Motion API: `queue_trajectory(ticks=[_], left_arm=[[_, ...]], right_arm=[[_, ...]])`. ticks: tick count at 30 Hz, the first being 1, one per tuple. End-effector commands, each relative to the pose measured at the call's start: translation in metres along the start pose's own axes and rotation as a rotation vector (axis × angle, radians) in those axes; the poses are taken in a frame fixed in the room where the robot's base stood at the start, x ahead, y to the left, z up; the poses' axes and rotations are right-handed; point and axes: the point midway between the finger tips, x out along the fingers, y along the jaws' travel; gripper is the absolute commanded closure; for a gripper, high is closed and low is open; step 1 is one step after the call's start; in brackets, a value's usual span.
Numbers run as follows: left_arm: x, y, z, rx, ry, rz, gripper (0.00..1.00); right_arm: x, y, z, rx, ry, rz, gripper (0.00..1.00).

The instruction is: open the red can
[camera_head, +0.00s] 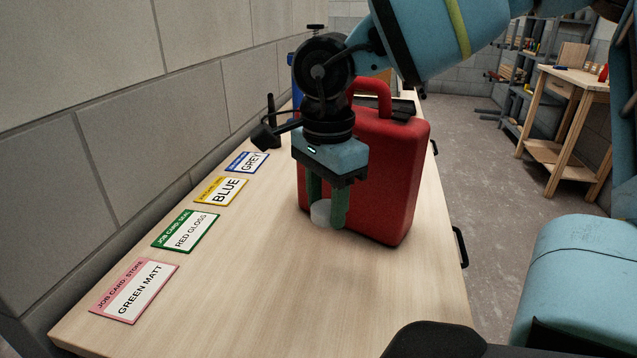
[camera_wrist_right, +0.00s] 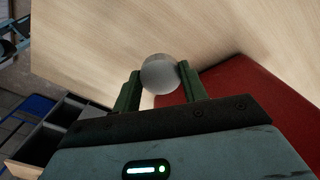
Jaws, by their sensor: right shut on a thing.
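The red can (camera_head: 395,185) stands upright on the wooden table (camera_head: 250,310), with a loop handle on top. My right gripper (camera_head: 327,215) points down just left of the can's front face. Its green fingers are shut on a pale grey round cap-like piece (camera_head: 321,213), low near the tabletop. I cannot tell whether the piece touches the table. In the right wrist view the round piece (camera_wrist_right: 159,74) sits between the fingertips, and the red can (camera_wrist_right: 245,110) is beside it. My wrist hides the can's upper left part, so its opening is not visible. My left gripper is not in view.
Several job cards lie along the wall side, including a pink one (camera_head: 134,291) and a green one (camera_head: 186,231). A blue object (camera_head: 297,88) stands behind my right wrist. A workbench (camera_head: 575,85) stands at the far right. The table's front is clear.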

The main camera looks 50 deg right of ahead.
Motion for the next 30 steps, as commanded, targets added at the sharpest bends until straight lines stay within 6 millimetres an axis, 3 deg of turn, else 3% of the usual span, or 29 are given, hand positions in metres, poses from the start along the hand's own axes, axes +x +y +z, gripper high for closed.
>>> queue_trajectory(ticks=[10,19,25,30], left_arm=[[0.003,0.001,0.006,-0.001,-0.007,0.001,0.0],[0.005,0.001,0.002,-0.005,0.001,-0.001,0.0],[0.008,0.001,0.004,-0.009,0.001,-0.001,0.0],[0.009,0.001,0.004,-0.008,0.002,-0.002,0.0]], right_arm=[[0.053,0.001,0.0,-0.001,0.002,0.005,0.85],[0.065,0.001,0.0,0.0,0.001,0.003,0.85],[0.091,0.001,0.0,-0.001,0.002,0.006,0.85],[0.099,0.001,0.0,0.0,-0.001,0.002,0.85]])
